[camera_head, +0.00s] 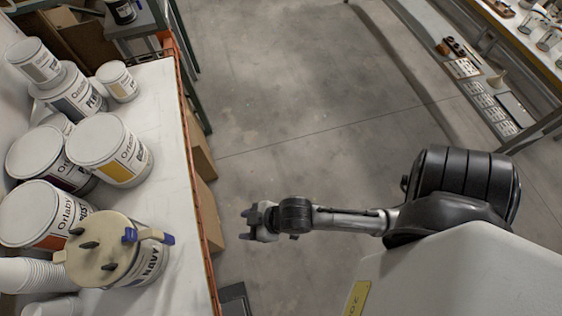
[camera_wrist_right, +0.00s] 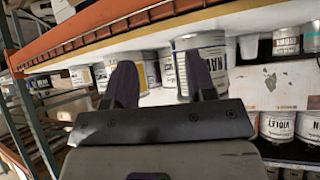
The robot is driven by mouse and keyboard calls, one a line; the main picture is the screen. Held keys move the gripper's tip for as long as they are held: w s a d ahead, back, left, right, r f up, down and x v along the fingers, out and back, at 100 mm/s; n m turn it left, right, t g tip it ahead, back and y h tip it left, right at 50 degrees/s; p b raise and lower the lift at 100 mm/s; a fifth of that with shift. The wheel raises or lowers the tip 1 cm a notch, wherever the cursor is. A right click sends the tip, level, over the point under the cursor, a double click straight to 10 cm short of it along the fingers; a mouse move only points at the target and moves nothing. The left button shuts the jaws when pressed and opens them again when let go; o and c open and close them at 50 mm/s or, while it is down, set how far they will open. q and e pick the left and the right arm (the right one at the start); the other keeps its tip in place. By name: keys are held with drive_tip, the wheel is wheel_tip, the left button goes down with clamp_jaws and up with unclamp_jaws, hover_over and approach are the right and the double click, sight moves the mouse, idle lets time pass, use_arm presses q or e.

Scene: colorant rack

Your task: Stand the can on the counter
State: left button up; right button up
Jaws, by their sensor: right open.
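The can marked NAVY (camera_head: 145,268) stands upright on the white counter (camera_head: 165,130), near its right edge at the bottom left of the head view. A beige lid with dark prongs and a blue-ended handle covers its top. In the right wrist view, upside down, the NAVY can (camera_wrist_right: 198,42) shows beyond my fingers, partly hidden by one of them. My right gripper (camera_head: 246,223) is open and empty over the floor, right of the counter, its fingers pointing left. It is apart from the can. Its fingers also show in the wrist view (camera_wrist_right: 162,80). My left gripper is not in view.
Several other cans crowd the counter, among them a yellow-labelled one (camera_head: 115,150) behind the NAVY can. Stacked cups (camera_head: 28,275) lie left of it. An orange beam (camera_head: 192,170) runs along the counter's edge. Open floor (camera_head: 290,110) lies to the right.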

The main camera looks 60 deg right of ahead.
drive_tip(key=s+d+m+g+h, duration=0.3)
drive_tip(key=s+d, duration=0.4)
drive_tip(key=s, duration=0.3)
drive_tip(key=shift+s+d+f+g+h, duration=0.25)
drive_tip(key=shift+d+f+g+h, duration=0.25)
drive_tip(key=shift+g, duration=0.6)
